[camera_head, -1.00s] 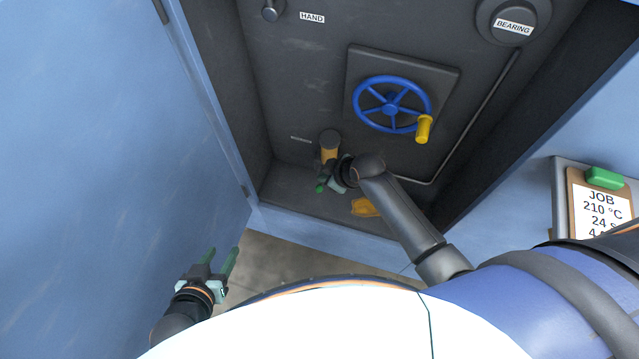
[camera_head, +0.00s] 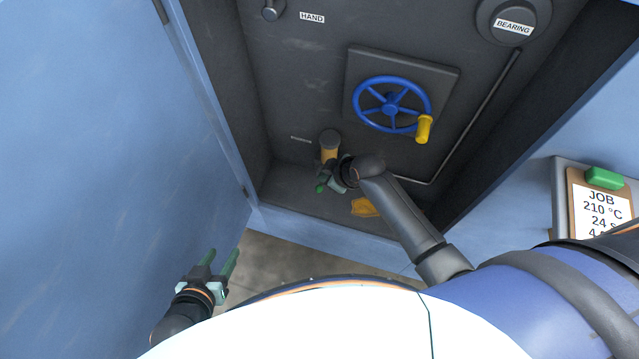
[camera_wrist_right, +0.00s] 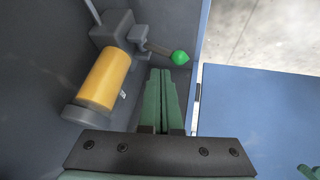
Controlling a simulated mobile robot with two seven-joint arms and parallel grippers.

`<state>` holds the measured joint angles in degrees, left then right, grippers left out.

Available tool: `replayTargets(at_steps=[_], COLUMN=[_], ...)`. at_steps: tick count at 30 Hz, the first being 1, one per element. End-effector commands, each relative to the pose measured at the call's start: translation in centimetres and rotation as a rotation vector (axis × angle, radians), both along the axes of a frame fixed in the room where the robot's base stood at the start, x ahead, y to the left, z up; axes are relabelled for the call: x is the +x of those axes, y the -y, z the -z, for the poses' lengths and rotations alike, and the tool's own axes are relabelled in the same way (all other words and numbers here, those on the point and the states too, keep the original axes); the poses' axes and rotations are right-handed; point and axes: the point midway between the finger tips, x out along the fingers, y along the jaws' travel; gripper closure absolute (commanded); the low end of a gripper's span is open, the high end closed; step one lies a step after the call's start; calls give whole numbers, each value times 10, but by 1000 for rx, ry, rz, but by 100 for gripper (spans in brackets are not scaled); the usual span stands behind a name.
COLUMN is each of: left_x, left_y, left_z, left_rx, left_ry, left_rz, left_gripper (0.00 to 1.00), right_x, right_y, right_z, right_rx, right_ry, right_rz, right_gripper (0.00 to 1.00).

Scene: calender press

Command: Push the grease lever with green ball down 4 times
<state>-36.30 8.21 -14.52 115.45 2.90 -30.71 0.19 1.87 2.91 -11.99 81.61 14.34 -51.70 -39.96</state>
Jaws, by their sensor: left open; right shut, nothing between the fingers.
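The grease pump has a yellow cylinder (camera_wrist_right: 104,78) with a grey head, and a short lever (camera_wrist_right: 158,48) sticks out from that head. The green ball (camera_wrist_right: 180,57) on the lever's end is in plain view in the right wrist view. My right gripper (camera_wrist_right: 162,72) is shut and empty, its fingertips just beside and below the ball in that picture; I cannot tell whether they touch it. In the head view my right gripper (camera_head: 325,184) hides most of the lever in front of the yellow cylinder (camera_head: 329,154). My left gripper (camera_head: 220,254) is open and empty, outside the cabinet.
A blue handwheel (camera_head: 390,104) with a yellow handle is on the panel above my right arm. A yellow cloth-like piece (camera_head: 365,207) lies on the cabinet floor. A blue door (camera_head: 110,150) stands at the left. A clipboard (camera_head: 602,205) hangs at the right.

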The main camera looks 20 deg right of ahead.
Motion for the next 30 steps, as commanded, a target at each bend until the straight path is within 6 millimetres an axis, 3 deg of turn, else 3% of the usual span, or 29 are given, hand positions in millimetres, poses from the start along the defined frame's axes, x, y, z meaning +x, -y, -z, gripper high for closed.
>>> replayTargets(at_steps=[30], left_x=[3], left_y=[0], left_z=[-1], left_rx=[-1], left_ry=[7], left_rz=[1], left_gripper=[50], right_x=[-3], right_y=[-2], right_z=[11], right_rx=[-1], right_ry=[-1], right_rz=[0], right_gripper=[100])
